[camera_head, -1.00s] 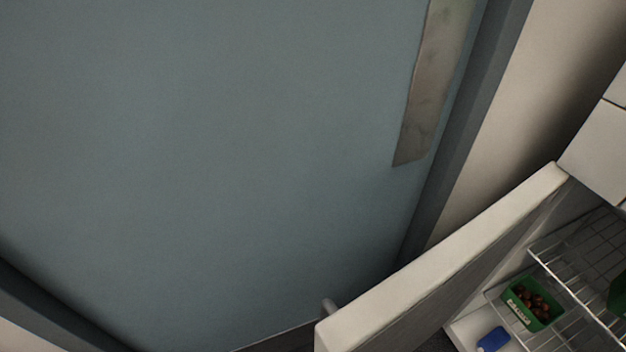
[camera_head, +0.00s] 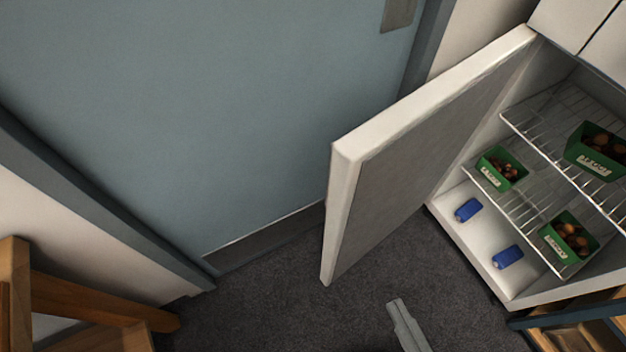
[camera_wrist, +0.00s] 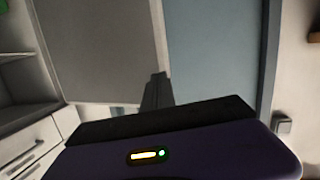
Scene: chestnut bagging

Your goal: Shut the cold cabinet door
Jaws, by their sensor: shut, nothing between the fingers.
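The cold cabinet door (camera_head: 425,135) stands wide open in the head view, swung out to the left of the cabinet, its grey inner face toward the cabinet side. The open cold cabinet (camera_head: 470,250) is at the right, with wire shelves inside. My gripper (camera_head: 396,305) shows at the bottom of the head view, shut and empty, over the floor below and right of the door's free edge, apart from it in the picture. In the wrist view, my gripper (camera_wrist: 157,80) points up toward the lower edge of a grey panel, likely the cabinet door (camera_wrist: 100,50). Contact cannot be told.
Green boxes of chestnuts (camera_head: 502,167) and blue items (camera_head: 468,210) sit inside the cabinet. A blue room door (camera_head: 200,110) stands behind the cabinet door. A wooden frame (camera_head: 80,300) is at lower left. Dark floor (camera_head: 270,300) is clear between.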

